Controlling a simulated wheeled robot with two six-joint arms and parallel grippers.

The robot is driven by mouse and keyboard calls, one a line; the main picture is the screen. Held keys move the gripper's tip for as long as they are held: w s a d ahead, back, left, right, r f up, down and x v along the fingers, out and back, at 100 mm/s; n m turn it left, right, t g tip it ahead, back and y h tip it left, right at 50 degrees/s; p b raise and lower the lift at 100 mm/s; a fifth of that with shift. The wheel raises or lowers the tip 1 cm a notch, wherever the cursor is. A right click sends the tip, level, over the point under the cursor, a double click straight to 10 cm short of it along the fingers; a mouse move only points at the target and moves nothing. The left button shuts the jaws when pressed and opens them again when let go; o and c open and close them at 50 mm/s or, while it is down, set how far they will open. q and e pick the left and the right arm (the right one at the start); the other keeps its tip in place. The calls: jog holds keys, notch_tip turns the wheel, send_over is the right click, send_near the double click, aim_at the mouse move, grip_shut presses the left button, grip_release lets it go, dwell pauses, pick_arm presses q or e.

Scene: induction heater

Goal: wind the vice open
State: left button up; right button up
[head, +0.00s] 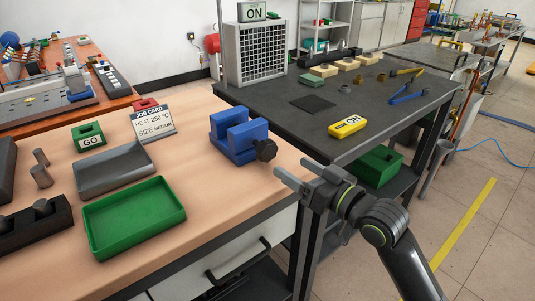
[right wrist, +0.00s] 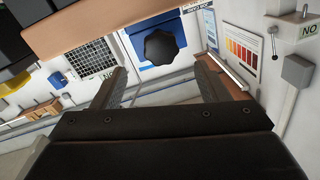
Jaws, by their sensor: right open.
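The blue vice (head: 238,135) stands on the right end of the wooden bench. Its black star-shaped knob (head: 265,150) faces my right gripper. My right gripper (head: 293,168) is open and empty, its fingertips just short of the knob and a little to its right. In the right wrist view the knob (right wrist: 165,47) lies beyond the two spread fingers (right wrist: 163,78), roughly centred between them, with the vice's blue face (right wrist: 147,28) behind it. How far the vice jaws stand apart is hard to judge. My left gripper does not show.
A green tray (head: 133,217), a grey tray (head: 113,169), a job card (head: 155,124) and a green GO block (head: 88,136) stand on the bench. A dark table (head: 375,120) with a yellow ON control (head: 346,126) is behind my right gripper. Below it is a green box (head: 375,166).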

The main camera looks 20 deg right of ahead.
aim_at(270, 153)
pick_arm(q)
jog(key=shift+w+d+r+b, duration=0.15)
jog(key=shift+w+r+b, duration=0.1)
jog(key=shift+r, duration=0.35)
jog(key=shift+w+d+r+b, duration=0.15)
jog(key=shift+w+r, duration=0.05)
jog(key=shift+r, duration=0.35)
pick_arm(e)
jog(key=x, duration=0.9)
jog(key=shift+w+a, duration=0.15)
jog(key=shift+w, duration=0.05)
jog(key=c, duration=1)
